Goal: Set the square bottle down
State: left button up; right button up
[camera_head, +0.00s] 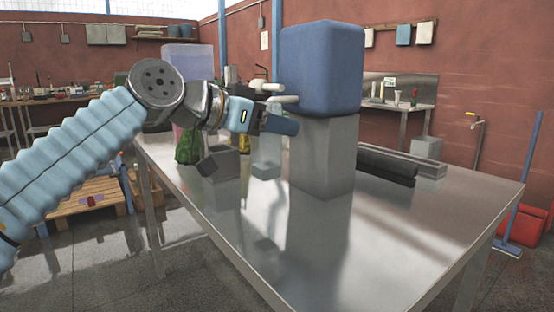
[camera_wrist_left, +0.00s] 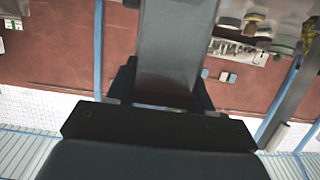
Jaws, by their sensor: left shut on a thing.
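My left gripper (camera_head: 273,119) reaches in from the left above the metal table (camera_head: 375,235), just left of a blue-over-grey block stack. It is shut on the square bottle (camera_head: 267,158), a pale, see-through, box-shaped body that hangs below the fingers. The bottle's base appears to be above the tabletop, with its reflection lower down. In the left wrist view the bottle (camera_wrist_left: 178,40) shows as a grey, straight-sided slab between the dark fingers (camera_wrist_left: 160,92). My right gripper is not in view.
The large blue block (camera_head: 322,68) sits on a grey block (camera_head: 323,155), close to the held bottle's right. A tilted grey box (camera_head: 219,163) and a green item (camera_head: 188,147) lie to the left. Dark bars (camera_head: 385,165) lie behind right. The table's front is clear.

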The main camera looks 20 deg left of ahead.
pick_arm(q)
jog(key=shift+w+a+f+b, duration=0.15)
jog(key=shift+w+f, duration=0.3)
jog(key=shift+f, duration=0.65)
jog(key=shift+w+a+f+b, duration=0.1)
jog(key=shift+w+f, duration=0.4)
jog(key=shift+f, duration=0.6)
jog(key=shift+w+a+f+b, duration=0.15)
jog(key=shift+w+f, duration=0.3)
jog(key=shift+f, duration=0.65)
jog(key=shift+f, duration=0.2)
jog(key=o, duration=1.1)
jog(key=shift+r, duration=0.1)
jog(key=shift+c, duration=0.2)
jog(key=shift+r, duration=0.2)
jog(key=v, duration=1.2)
